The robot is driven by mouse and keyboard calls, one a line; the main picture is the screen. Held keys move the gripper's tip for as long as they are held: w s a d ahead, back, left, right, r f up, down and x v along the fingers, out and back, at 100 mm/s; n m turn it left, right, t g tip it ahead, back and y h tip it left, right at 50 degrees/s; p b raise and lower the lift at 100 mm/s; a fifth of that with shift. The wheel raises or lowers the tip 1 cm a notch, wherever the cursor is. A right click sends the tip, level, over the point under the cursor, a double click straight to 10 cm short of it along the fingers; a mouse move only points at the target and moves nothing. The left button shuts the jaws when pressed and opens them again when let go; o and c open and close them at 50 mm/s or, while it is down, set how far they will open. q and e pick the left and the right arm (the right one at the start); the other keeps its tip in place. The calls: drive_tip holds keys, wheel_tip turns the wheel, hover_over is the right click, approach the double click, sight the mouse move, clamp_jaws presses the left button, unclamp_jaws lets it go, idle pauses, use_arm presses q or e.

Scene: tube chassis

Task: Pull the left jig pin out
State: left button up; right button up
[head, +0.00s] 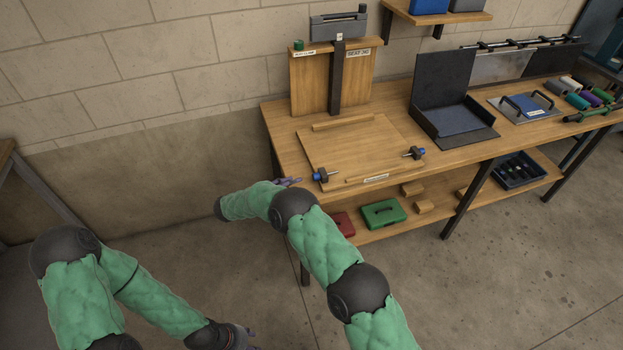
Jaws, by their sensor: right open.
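The left jig pin (316,176) has a blue knob and sits in a dark block at the front left corner of the wooden jig board. A second, similar pin (421,150) is at the board's front right. My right gripper (291,182) is open and just left of the left pin, by the bench's front edge. It looks apart from the pin, and my own arm partly hides it. My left gripper (250,337) is low at the bottom of the picture, well away from the bench. Its fingers are too small and cut off to judge.
The wooden jig board (365,140) lies on the bench. An upright panel (305,85) stands behind it. A black open case (455,120) is to the right. A green box (383,213) sits on the lower shelf. The floor before the bench is clear.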

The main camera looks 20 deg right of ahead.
drive_tip(key=b+x, duration=0.1)
drive_tip(key=x, duration=0.7)
